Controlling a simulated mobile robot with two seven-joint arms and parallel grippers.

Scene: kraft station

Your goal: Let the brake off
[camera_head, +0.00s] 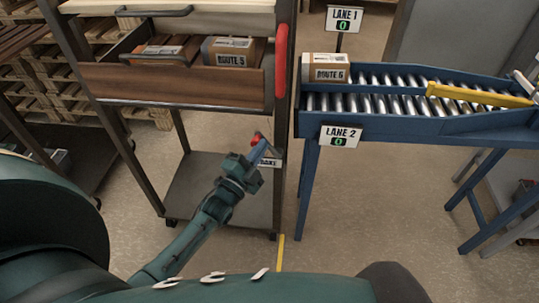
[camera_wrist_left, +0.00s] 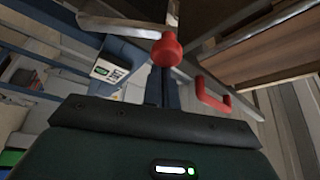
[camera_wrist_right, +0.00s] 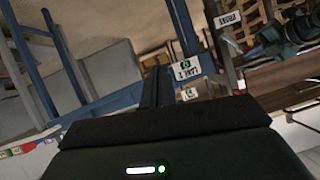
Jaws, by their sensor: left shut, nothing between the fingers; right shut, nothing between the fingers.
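The brake shows as a red knob (camera_head: 256,138) beside a white brake label (camera_head: 268,162) on the right post of the cart (camera_head: 170,85). My left gripper (camera_head: 261,149) is shut and empty, with its tips right at the knob. In the left wrist view the red knob (camera_wrist_left: 166,50) stands just beyond the closed fingers (camera_wrist_left: 163,85); I cannot tell whether they touch it. The brake's lever is mostly hidden. My right gripper (camera_wrist_right: 156,88) is shut and empty, away from the brake. The label (camera_wrist_right: 229,18) also shows in the right wrist view.
A red handle (camera_head: 281,60) runs up the cart's right post. The open drawer (camera_head: 180,88) holds cartons (camera_head: 232,51). A blue roller conveyor (camera_head: 400,128) stands close on the right, with a carton (camera_head: 325,67) at its near end. Floor in front is clear.

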